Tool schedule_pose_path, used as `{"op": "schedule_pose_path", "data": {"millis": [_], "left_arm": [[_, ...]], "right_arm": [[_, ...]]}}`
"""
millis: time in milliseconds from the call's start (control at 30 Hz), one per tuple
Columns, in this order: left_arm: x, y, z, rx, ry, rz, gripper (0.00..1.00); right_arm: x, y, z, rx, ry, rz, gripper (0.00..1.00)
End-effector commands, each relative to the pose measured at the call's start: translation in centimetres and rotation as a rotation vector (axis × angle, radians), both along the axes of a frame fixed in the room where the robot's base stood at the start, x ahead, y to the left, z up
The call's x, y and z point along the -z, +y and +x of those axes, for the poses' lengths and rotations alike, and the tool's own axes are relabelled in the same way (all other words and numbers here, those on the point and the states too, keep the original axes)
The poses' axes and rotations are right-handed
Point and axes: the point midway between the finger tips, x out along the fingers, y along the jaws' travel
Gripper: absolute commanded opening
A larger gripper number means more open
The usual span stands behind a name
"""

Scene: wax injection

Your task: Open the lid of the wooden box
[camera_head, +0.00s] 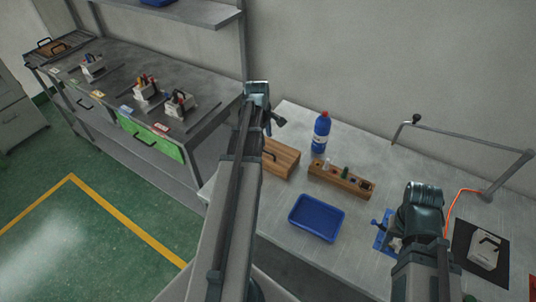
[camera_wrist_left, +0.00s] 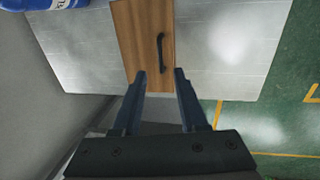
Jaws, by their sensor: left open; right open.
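The wooden box (camera_head: 283,160) sits on the grey table, partly hidden behind my left arm in the head view. Its lid looks shut and has a dark handle (camera_head: 269,156). In the left wrist view the wooden box (camera_wrist_left: 130,42) lies ahead of the fingers, with its dark handle (camera_wrist_left: 161,53) running lengthwise. My left gripper (camera_wrist_left: 159,72) is open and empty, with the handle beyond its fingertips. In the head view my left gripper (camera_head: 272,122) is above the back of the table. My right gripper (camera_head: 388,232) is at the table's right part, over a blue patch.
A blue bottle (camera_head: 320,132) stands behind the box. A wooden block with several small items (camera_head: 340,180) and a blue tray (camera_head: 317,218) are to the right of the box. A grey device (camera_head: 485,250) on a black mat and a bent metal arm (camera_head: 465,139) stand farther right.

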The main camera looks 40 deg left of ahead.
Motion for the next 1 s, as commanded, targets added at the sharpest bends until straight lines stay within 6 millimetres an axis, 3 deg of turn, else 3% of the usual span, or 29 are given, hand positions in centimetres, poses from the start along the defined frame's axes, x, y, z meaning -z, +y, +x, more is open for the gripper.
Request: {"op": "schedule_pose_path", "data": {"millis": [33, 500, 700, 967, 1000], "left_arm": [[1.5, 0.0, 0.2, 0.000, 0.000, 0.000, 0.42], [7.7, 0.2, 1.5, 0.001, 0.000, 0.000, 0.42], [8.7, 0.2, 1.7, 0.001, 0.000, 0.000, 0.42], [8.6, 0.2, 1.7, 0.001, 0.000, 0.000, 0.42], [8.6, 0.2, 1.7, 0.001, 0.000, 0.000, 0.37]], "right_arm": [[1.5, 0.0, 0.0, -0.002, 0.000, 0.000, 0.50], [7.7, 0.0, 0.0, -0.002, 0.000, -0.001, 0.50], [8.7, 0.0, 0.0, -0.002, 0.000, -0.001, 0.50], [8.6, 0.0, 0.0, -0.002, 0.000, -0.001, 0.50], [8.6, 0.0, 0.0, -0.002, 0.000, -0.001, 0.50]]}}
